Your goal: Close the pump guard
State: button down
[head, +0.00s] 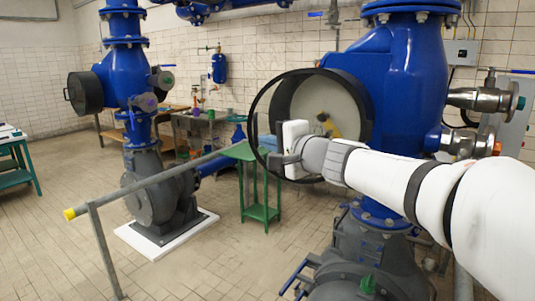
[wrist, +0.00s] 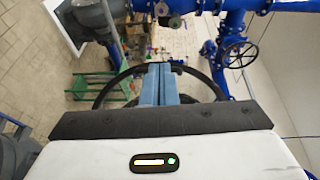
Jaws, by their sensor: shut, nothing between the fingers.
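The pump guard (head: 252,122), a dark round ring, stands swung out in front of the round opening (head: 340,98) of the large blue pump at the right. The opening has a dark rim and a pale inside with a yellowish part low in it. My gripper (head: 272,163) is at the ring's lower left in the head view and hides part of it. In the wrist view my gripper's blue-grey fingers (wrist: 159,66) are together and empty, in front of the guard ring (wrist: 112,84). I cannot tell whether they touch it.
A second blue pump (head: 127,75) with a dark round cover (head: 84,92) stands at the left. Tiled floor is clear at lower left.

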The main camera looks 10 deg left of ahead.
jog(key=d+f+m+t+h+b, duration=0.1)
jog(key=d+m+t, duration=0.15)
jog(key=d, duration=0.35)
jog(key=p+x, duration=0.5)
jog(key=x, duration=1)
jog(key=shift+w+f+h+p, duration=0.3)
jog(key=shift+w+f, duration=0.1)
jog(key=shift+f, duration=0.05)
jog(key=shift+w+f, duration=0.1)
